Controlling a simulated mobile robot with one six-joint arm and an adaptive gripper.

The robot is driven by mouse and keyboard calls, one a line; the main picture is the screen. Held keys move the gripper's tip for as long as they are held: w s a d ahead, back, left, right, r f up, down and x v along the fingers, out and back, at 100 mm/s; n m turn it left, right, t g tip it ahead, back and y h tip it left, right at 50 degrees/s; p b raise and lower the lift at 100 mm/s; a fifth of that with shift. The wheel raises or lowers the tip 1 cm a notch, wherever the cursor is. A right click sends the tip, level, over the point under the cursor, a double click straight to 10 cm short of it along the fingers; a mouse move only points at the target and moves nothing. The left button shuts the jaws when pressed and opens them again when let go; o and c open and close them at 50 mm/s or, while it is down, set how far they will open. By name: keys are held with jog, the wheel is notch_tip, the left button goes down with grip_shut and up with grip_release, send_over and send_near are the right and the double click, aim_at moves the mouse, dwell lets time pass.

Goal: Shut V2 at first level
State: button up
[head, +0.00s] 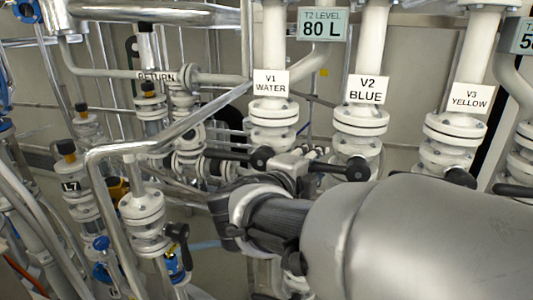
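The V2 BLUE label (368,89) hangs on a white vertical pipe right of centre. Below it are the V2 valve's white flanges (360,121). The V2 black lever (352,170) sits under the flanges and points left, roughly level, across the pipe. My arm comes in from the lower right. My gripper (312,158) is near the left end of this lever, between the V1 and V2 pipes. It is small and partly hidden by my wrist, so finger opening and contact with the lever cannot be told.
The V1 WATER valve (272,112) stands close on the left, with a black lever (228,154) pointing left. The V3 YELLOW valve (453,130) is to the right. A bent silver pipe (165,138) and several valves crowd the left. My arm hides the lower right.

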jog(key=shift+s+a, duration=0.1)
jog(key=v, duration=1.1)
jog(key=shift+s+a, duration=0.2)
jog(key=shift+s, duration=0.15)
jog(key=w+a+r+n+t+y, duration=0.3)
jog(key=w+r+n+t+y, duration=0.15)
jog(key=n+y, duration=0.35)
jog(key=s+a+f+n+g+y, duration=0.25)
jog(key=s+f+n+y, duration=0.2)
jog(key=n, duration=0.55)
jog(key=s+d+f+n+g+h, duration=0.2)
jog(key=s+d+f+n+g, duration=0.1)
jog(key=s+d+f+g, duration=0.2)
jog(key=s+d+f+n+g+h, duration=0.1)
jog(key=s+d+f+n+g, duration=0.2)
jog(key=s+d+f, duration=0.6)
jog(key=s+f+g, duration=0.2)
jog(key=s+f, duration=0.2)
jog(key=shift+s+h, duration=0.3)
jog(key=shift+h, duration=0.05)
